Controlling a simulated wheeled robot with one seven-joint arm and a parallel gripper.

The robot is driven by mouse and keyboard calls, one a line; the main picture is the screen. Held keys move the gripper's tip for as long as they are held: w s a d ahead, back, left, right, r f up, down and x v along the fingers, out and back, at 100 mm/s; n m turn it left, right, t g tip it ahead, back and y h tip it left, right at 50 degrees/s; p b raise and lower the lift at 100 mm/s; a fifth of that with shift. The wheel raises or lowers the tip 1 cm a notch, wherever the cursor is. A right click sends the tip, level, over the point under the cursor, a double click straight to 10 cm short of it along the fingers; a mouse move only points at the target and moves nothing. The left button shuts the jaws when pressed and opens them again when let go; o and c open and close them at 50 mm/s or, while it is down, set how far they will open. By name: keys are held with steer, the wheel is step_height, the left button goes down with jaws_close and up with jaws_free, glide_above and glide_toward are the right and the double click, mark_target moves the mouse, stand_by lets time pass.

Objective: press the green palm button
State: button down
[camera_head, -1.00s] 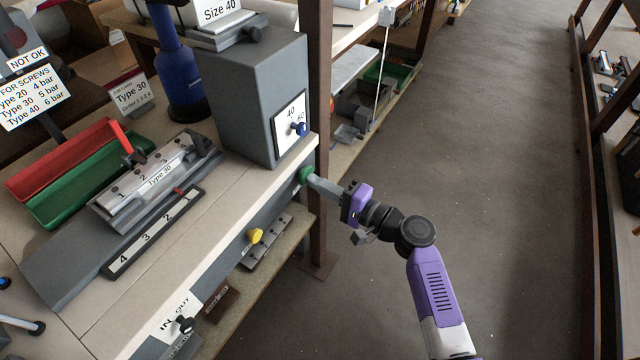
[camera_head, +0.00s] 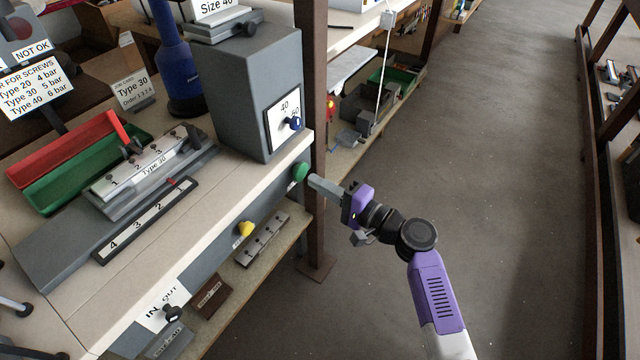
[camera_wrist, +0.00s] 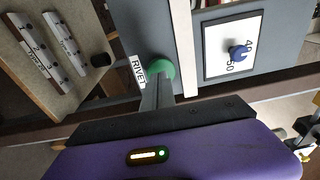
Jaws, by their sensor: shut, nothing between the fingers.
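The green palm button (camera_head: 300,172) sits on the front face of the bench, below the grey box with the dial. It also shows in the wrist view (camera_wrist: 160,68), beside a label reading RIVET. My gripper (camera_head: 313,180) is shut and empty, its fingers pointing left at the button. In the head view a small gap seems to lie between the fingertips and the button. In the wrist view the fingers (camera_wrist: 157,88) overlap the button's lower part, so contact cannot be told there.
A yellow button (camera_head: 245,229) is on the same bench face, nearer the front. The grey box (camera_head: 240,100) with a blue knob (camera_head: 294,123) stands above on the bench. A brown post (camera_head: 317,120) rises just behind the green button. Open floor lies to the right.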

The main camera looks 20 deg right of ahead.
steer(key=v, duration=1.1)
steer(key=shift+d, duration=0.2)
steer(key=shift+w, duration=0.1)
stand_by(0.5)
steer(key=w+d+h, duration=0.2)
steer(key=d+h, duration=0.2)
steer(key=s+d+n+h+p, duration=0.1)
steer(key=s+d+h+p, duration=0.25)
steer(key=s+h, duration=0.6)
steer(key=s+a+r+n+y+p, duration=0.1)
steer(key=s+a+r+n+p, duration=0.2)
steer(key=s, duration=0.6)
steer(key=s+a+r+n+y+p, duration=0.1)
steer(key=s+a+r+n, duration=0.3)
steer(key=s+r, duration=0.4)
steer(key=s+a+r+n+y+p, duration=0.2)
steer(key=s+a+r+n+p, duration=0.1)
steer(key=s, duration=0.9)
step_height(320, 180, up, 3)
steer(key=shift+a+n+g+p, duration=0.4)
steer(key=shift+a+p, duration=0.45)
steer(key=shift+a, duration=0.15)
